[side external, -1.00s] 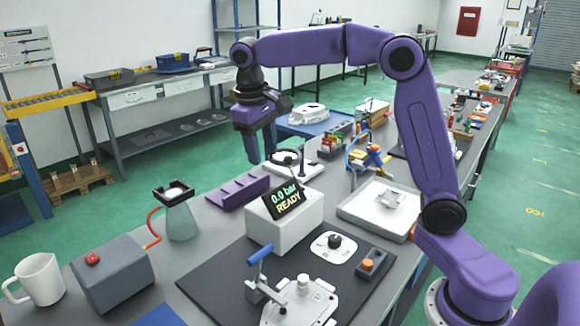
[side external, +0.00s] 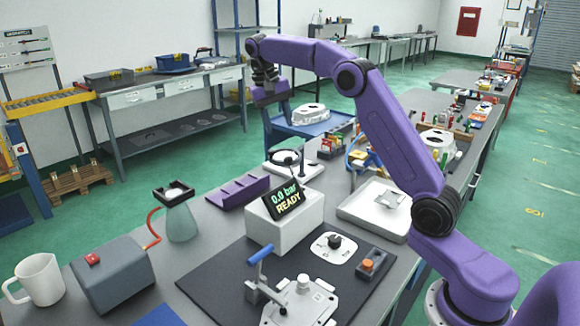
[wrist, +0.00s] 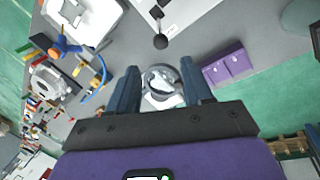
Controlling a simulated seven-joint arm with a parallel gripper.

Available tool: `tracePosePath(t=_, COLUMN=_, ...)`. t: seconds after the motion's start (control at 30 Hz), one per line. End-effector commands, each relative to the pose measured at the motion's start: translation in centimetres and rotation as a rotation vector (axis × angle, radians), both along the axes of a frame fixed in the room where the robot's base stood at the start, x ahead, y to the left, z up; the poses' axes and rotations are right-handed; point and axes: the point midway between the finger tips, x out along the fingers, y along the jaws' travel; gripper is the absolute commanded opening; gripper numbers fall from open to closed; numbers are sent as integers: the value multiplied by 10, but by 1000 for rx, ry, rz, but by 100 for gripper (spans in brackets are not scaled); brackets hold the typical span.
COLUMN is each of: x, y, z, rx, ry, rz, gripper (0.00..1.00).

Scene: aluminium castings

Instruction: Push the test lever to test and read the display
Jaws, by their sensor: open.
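The display (side external: 284,199) is a tilted dark screen on a white box (side external: 290,229) and reads "0.0 bar READY". A dark lever with a ball knob (wrist: 160,41) stands out from a white box at the top of the wrist view; I take it for the test lever. In the side view a thin dark stick (side external: 302,160) behind the display may be the same lever. My gripper (side external: 269,148) is open and empty, high beyond the display. In the wrist view its two blue fingers (wrist: 160,85) stand apart, with the lever ahead of them.
A ring fixture on a white base (side external: 288,163) lies below my gripper, seen between the fingers. A purple block (side external: 238,193), a white tray (side external: 350,212), a blue-handled clamp (side external: 260,257) and a rotary knob (side external: 334,241) crowd the bench around the display box.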

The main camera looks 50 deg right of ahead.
Motion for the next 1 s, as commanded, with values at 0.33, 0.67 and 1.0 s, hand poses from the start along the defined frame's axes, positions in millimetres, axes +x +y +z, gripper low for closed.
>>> tracePosePath(t=0.33, x=-9, y=-12, z=-57, rx=1, ry=5, rz=1, gripper=50)
tracePosePath(t=0.67, x=-15, y=-23, z=-115, rx=0, ry=3, rz=1, gripper=50)
tracePosePath(t=1.0, x=-18, y=-29, z=-143, rx=0, ry=0, rz=2, gripper=50)
